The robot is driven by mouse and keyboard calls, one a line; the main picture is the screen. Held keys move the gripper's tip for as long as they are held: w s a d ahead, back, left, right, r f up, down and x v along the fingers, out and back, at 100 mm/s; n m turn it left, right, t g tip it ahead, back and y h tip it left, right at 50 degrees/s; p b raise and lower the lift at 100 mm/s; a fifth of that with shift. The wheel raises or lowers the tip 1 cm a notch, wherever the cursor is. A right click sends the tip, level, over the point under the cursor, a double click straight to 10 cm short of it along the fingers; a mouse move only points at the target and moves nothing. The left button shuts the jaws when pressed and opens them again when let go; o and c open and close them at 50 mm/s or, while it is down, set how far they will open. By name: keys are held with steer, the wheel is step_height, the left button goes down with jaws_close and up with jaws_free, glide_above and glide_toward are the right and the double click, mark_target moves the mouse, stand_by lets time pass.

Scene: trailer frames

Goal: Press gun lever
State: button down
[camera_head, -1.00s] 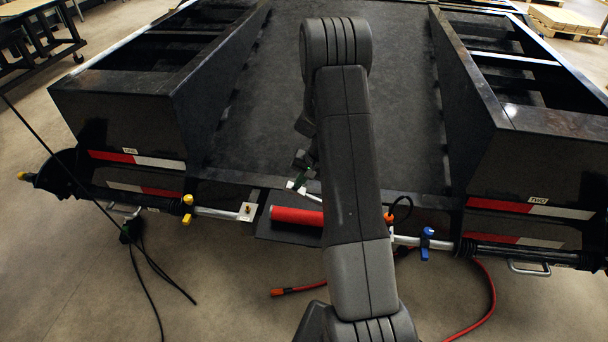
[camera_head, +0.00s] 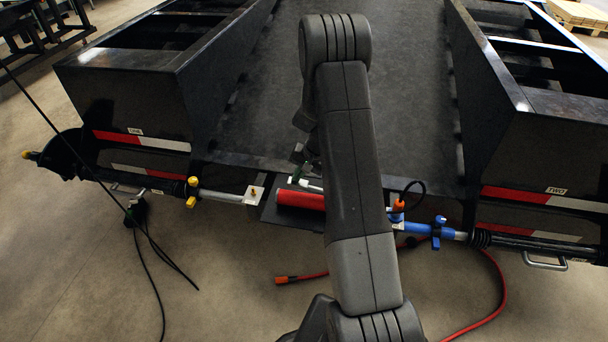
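A red cylinder (camera_head: 301,199) lies on a dark plate at the middle of the trailer frame's near edge; its right end is hidden behind my arm. An orange part (camera_head: 398,205) with a black looped cable (camera_head: 412,184) stands just right of my arm. I cannot tell which of these belongs to the gun, and no lever is clearly visible. My arm runs up the middle of the view. Small dark parts (camera_head: 300,158) and a white piece (camera_head: 311,185) show left of the arm, perhaps at my gripper. The fingers are not clear.
The black trailer frame (camera_head: 375,100) fills the back. A rod with a yellow clamp (camera_head: 192,191) is at left; a blue rod (camera_head: 405,229) with a blue clamp (camera_head: 438,229) is at right. A red hose (camera_head: 503,290) and black cables (camera_head: 152,250) lie on the floor.

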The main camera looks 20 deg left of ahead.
steer(key=shift+b+x, duration=0.4)
steer(key=shift+x, duration=0.6)
steer(key=shift+s+d+f, duration=0.15)
steer(key=shift+d+f, duration=0.05)
steer(key=shift+f, duration=0.1)
steer(key=shift+s, duration=0.1)
step_height(320, 180, up, 15)
steer(key=p, duration=0.2)
steer(key=shift+w+d, duration=0.4)
steer(key=shift+f, duration=0.1)
step_height(320, 180, down, 4)
steer(key=shift+a+f, duration=0.1)
